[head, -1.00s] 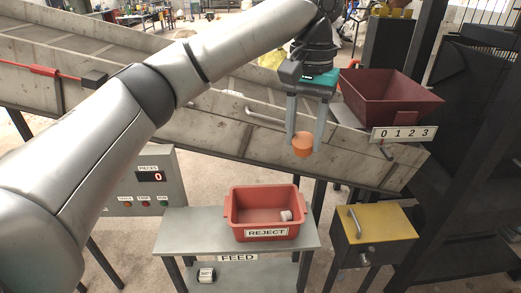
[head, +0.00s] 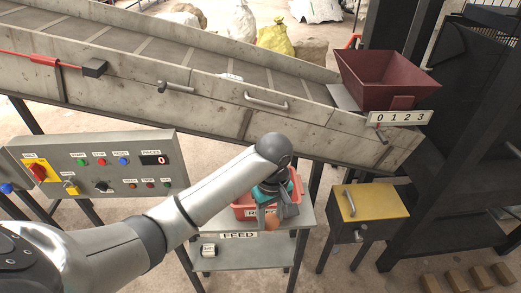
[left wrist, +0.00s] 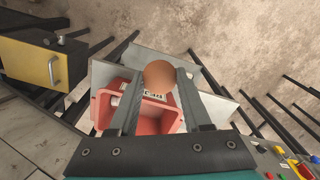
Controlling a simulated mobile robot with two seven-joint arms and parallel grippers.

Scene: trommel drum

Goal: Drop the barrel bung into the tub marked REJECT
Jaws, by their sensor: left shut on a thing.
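The barrel bung is a round orange-brown piece (head: 271,222), also seen in the left wrist view (left wrist: 159,74). My left gripper (head: 273,214) is shut on it, one finger on each side in the left wrist view (left wrist: 160,80). The red tub marked REJECT (head: 240,211) stands on the grey FEED table, partly hidden behind my gripper. In the left wrist view the tub (left wrist: 101,110) lies beyond the fingers, and the bung overlaps its labelled side. I cannot tell whether the bung is over the opening. My right gripper is not in view.
The FEED table (head: 235,255) has a small white piece on its lower shelf (head: 208,249). A control panel (head: 100,165) stands left, a yellow-topped box (head: 368,203) right. The sloping conveyor (head: 210,95) and a dark red hopper (head: 385,80) are behind. A whitish piece (left wrist: 114,101) lies in the tub.

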